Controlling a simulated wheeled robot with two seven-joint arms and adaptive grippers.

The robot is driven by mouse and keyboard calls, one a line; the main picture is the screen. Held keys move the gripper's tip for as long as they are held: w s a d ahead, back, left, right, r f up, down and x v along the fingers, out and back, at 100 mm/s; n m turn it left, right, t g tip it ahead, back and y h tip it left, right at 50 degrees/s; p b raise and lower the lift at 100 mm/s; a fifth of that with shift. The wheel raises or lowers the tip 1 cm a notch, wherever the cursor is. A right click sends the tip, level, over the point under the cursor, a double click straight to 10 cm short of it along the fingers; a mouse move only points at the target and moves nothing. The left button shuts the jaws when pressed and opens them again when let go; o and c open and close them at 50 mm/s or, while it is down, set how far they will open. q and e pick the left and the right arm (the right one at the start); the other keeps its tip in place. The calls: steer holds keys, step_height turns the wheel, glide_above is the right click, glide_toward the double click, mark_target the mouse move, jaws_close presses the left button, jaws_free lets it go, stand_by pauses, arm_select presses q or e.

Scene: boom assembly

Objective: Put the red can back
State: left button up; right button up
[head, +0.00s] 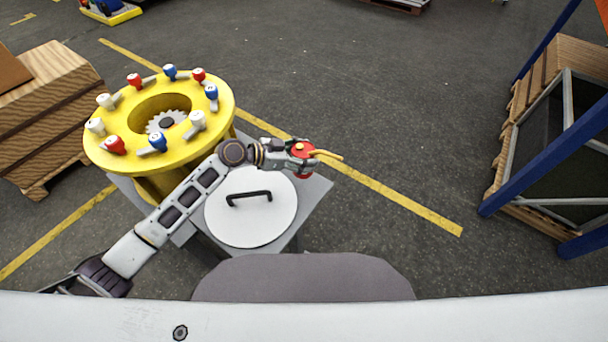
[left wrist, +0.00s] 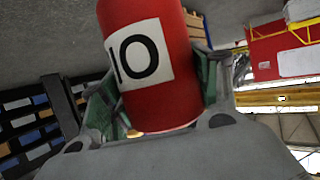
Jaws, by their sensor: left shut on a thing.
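My left gripper (head: 300,149) is shut on a red can (head: 303,147) and holds it at the right rear edge of a grey stand, above the floor or the stand's edge; I cannot tell the height. A yellow piece sticks out to the right at the can. In the left wrist view the red can (left wrist: 150,70) fills the space between the fingers, slightly tilted, with a white label reading 10. A yellow round carousel (head: 100,155) stands left of the gripper, with several red, white and blue items around its rim. My right gripper is not in view.
The grey stand (head: 313,190) carries a white round lid (head: 250,225) with a black handle, below my left forearm. A wooden crate (head: 45,120) is at left. A blue-framed rack (head: 545,140) is at right. The floor between stand and rack is clear.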

arm_select(q)
step_height(320, 180, down, 4)
steer(key=shift+f, duration=0.15)
stand_by(0.4)
steer(key=shift+f, duration=1.85)
steer(key=shift+f, duration=0.15)
steer(key=o, duration=1)
steer(key=shift+c, duration=0.2)
steer(key=o, duration=0.4)
steer(key=shift+c, duration=0.2)
